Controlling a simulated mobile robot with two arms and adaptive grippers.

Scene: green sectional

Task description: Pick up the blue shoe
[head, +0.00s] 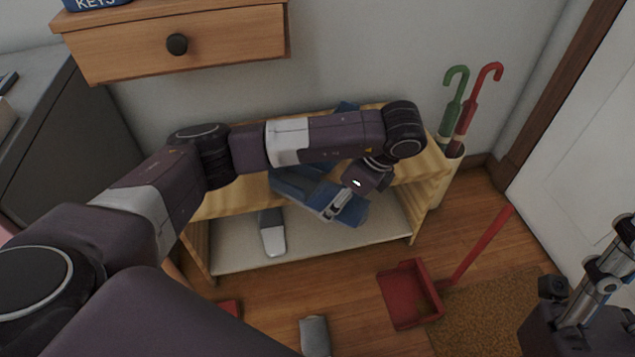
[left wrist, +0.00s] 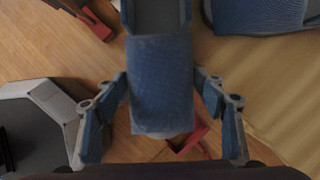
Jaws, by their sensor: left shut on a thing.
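A blue shoe (head: 297,187) is at the front edge of the wooden shoe bench (head: 436,180), partly covered by my left arm and gripper. My left gripper (head: 337,206) points down at it and is shut on it. In the left wrist view the blue shoe (left wrist: 161,85) lies between the two fingers, with floor showing beyond it. Another blue shoe (left wrist: 258,14) rests on the bench at the upper right of that view. My right gripper (head: 612,258) is at the right edge of the head view, away from the bench; its opening is unclear.
A grey shoe (head: 272,235) is on the bench's lower shelf. Another grey shoe (head: 315,336) and a red dustpan (head: 409,294) lie on the floor. Umbrellas (head: 463,110) stand at the right. A drawer (head: 185,45) hangs above the bench.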

